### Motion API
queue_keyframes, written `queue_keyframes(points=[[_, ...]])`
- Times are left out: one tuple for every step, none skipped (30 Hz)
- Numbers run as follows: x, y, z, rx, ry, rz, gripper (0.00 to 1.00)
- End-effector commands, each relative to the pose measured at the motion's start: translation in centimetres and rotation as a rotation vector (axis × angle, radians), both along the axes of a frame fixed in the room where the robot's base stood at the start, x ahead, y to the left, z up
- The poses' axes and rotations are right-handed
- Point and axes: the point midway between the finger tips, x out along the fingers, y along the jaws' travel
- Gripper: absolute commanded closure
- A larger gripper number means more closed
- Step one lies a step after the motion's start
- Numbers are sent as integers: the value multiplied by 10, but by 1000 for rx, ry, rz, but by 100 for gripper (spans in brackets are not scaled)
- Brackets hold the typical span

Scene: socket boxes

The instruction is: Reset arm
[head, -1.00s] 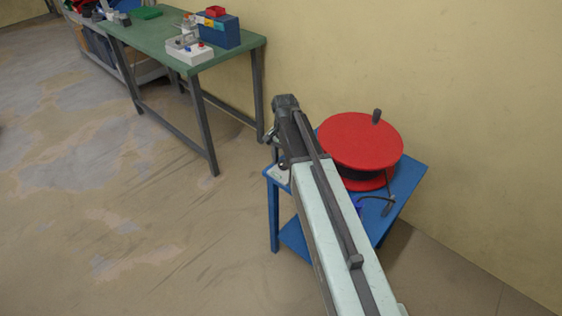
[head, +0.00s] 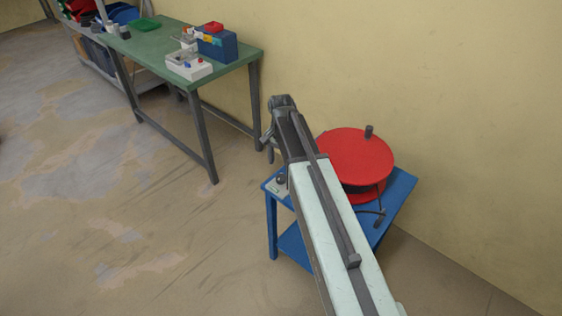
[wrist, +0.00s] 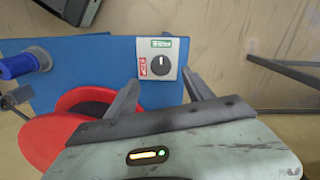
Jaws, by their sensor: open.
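My gripper (head: 267,145) is at the far end of my outstretched arm, above the near left corner of a blue stand. In the wrist view its two dark fingers (wrist: 162,78) are spread apart with nothing between them. A pale switch box with a black round knob (wrist: 161,63), a green label and a red label sits on the blue stand just beyond the fingertips. The box shows small in the head view (head: 279,186), below the gripper and apart from it. My arm partly covers the stand.
The blue stand (head: 398,190) carries a red cable reel (head: 355,153) right of my arm, close to the wall. A green-topped table (head: 150,50) with a white socket box (head: 188,66) and a blue box (head: 217,46) stands at the back left. The floor at left is clear.

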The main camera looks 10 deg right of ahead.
Motion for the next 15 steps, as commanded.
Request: queue_keyframes(points=[[0, 0, 1, 0, 0, 0, 40], [0, 0, 0, 0, 0, 0, 40], [0, 0, -1, 0, 0, 0, 40], [0, 0, -1, 0, 0, 0, 40], [0, 0, -1, 0, 0, 0, 40], [0, 0, -1, 0, 0, 0, 40], [0, 0, -1, 0, 0, 0, 40], [0, 0, -1, 0, 0, 0, 40], [0, 0, -1, 0, 0, 0, 40], [0, 0, -1, 0, 0, 0, 40], [0, 0, -1, 0, 0, 0, 40], [0, 0, -1, 0, 0, 0, 40], [0, 0, 0, 0, 0, 0, 40], [0, 0, 3, 0, 0, 0, 40], [0, 1, 9, 0, 0, 1, 40]])
